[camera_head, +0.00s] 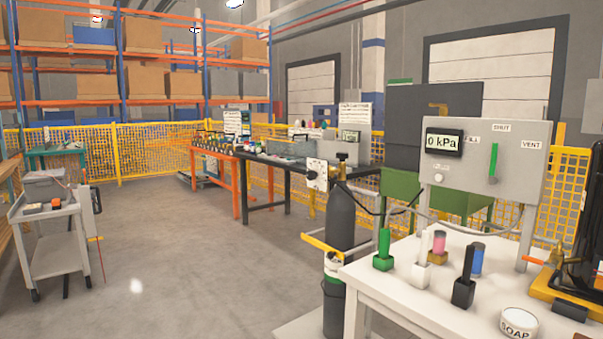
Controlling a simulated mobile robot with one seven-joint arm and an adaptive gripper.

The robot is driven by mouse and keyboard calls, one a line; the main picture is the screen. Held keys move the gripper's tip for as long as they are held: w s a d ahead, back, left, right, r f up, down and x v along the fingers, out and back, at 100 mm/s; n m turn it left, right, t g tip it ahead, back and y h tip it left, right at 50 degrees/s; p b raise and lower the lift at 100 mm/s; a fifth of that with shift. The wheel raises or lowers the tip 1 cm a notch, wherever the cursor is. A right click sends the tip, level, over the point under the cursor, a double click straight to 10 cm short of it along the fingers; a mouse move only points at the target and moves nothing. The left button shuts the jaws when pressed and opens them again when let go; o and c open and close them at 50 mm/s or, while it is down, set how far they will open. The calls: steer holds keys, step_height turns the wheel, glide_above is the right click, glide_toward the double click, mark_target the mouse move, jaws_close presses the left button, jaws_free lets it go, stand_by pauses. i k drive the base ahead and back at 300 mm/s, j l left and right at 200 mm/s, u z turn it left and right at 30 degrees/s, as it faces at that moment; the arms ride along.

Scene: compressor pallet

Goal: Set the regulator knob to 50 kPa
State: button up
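A white square plate (318,168) with small dark marks is at the top of a dark grey gas cylinder (341,215), near the middle of the view. A small dark knob (311,175) sits on this plate and looks like the regulator knob; its setting is too small to read. A black valve handle (341,156) tops the cylinder. A grey panel (518,150) at right has a display (443,142) reading 0 kPa. Its green lever (493,163) stands upright below the SHUT label, between FILL and VENT. My gripper is not in view.
A white table (400,298) at front right bears several coloured upright items and a SOAP tub (518,323). A yellow bar (322,243) crosses by the cylinder. A grey cart (62,233) stands at left. The floor between cart and cylinder is clear.

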mark_target(312, 175)
steer(key=i+j, duration=0.2)
steer(key=i, duration=0.25)
steer(key=i+j, duration=0.2)
steer(key=i, duration=0.2)
steer(key=i+j, duration=0.2)
steer(key=i, duration=0.25)
steer(key=i+j, duration=0.2)
steer(key=i, duration=0.25)
steer(key=i+j, duration=0.2)
steer(key=i, duration=0.2)
